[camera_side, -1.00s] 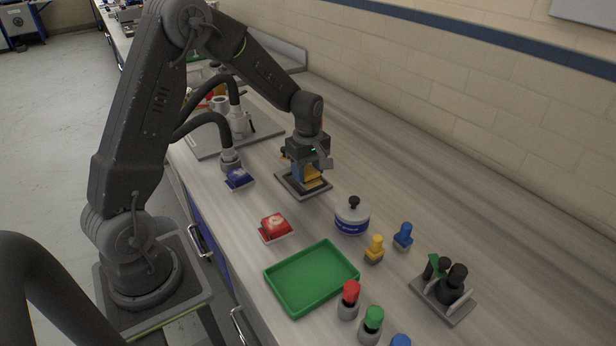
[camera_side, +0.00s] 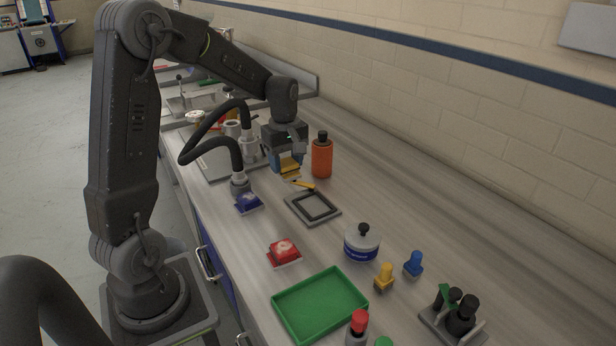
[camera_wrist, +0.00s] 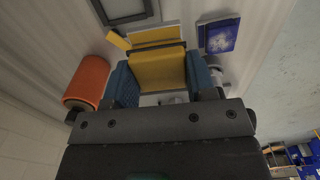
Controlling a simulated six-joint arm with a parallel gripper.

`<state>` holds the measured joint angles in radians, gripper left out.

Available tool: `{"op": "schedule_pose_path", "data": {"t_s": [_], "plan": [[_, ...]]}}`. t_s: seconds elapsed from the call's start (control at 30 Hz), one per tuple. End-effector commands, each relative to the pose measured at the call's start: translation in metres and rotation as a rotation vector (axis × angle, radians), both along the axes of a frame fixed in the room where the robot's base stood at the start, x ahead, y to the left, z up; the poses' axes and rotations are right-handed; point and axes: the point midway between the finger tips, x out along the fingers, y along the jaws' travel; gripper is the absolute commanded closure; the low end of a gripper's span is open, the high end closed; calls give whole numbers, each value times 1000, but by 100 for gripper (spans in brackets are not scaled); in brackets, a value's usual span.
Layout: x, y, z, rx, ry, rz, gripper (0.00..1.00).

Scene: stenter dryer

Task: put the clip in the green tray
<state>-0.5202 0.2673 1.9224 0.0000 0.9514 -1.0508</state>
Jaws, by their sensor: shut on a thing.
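My gripper (camera_side: 287,166) is shut on a yellow block-like piece, which I take to be the clip (camera_side: 291,161), above the bench near the orange bottle. In the wrist view the clip (camera_wrist: 158,70) sits between the two blue finger pads of my gripper (camera_wrist: 161,82). The green tray (camera_side: 320,305) is empty and lies flat at the front of the bench, well away from my gripper.
An orange bottle (camera_side: 321,158) stands right beside my gripper. A square dark frame (camera_side: 313,207) and a small yellow item (camera_side: 303,185) lie nearer the tray. A red block (camera_side: 284,251), a white-and-blue pot (camera_side: 361,243) and small coloured bottles surround the tray.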

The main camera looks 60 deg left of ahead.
Motion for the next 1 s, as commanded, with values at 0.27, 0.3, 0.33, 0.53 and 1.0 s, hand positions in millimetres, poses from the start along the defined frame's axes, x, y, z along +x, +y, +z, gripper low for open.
{"op": "schedule_pose_path", "data": {"t_s": [0.27,0.3,0.33,0.53,1.0], "plan": [[-23,25,20,1,-2,1,80],[-25,26,22,1,-1,1,80],[-25,26,22,1,-1,0,80],[-27,-5,25,0,-1,-102,80],[-89,-166,22,1,-2,-714,80]]}}
